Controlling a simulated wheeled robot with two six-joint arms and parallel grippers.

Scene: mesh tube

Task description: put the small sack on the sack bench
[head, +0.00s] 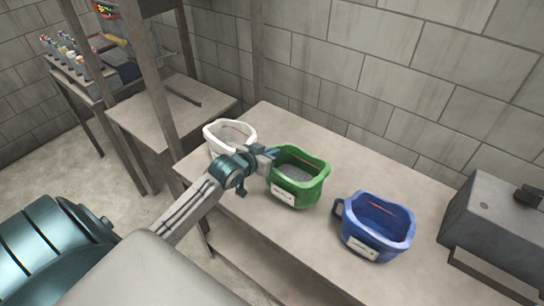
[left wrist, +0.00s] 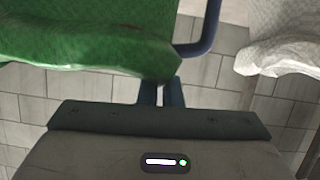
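Three open-topped sack-like containers stand in a row on a long grey bench (head: 270,122): a white one (head: 212,131), a green one (head: 296,192) with grey contents and a blue one (head: 368,226). Which is the small sack I cannot tell; the labels are too small to read. My left gripper (head: 270,158) is at the green one's left rim, between it and the white one. In the left wrist view its close-set fingers (left wrist: 160,92) meet the green edge (left wrist: 90,45), which hides their tips; the white one (left wrist: 280,45) is at right. My right gripper is out of view.
A grey box-like machine (head: 500,225) stands at the bench's right end. A rack of small bottles (head: 68,55) stands farther back. The bench's rear strip is clear.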

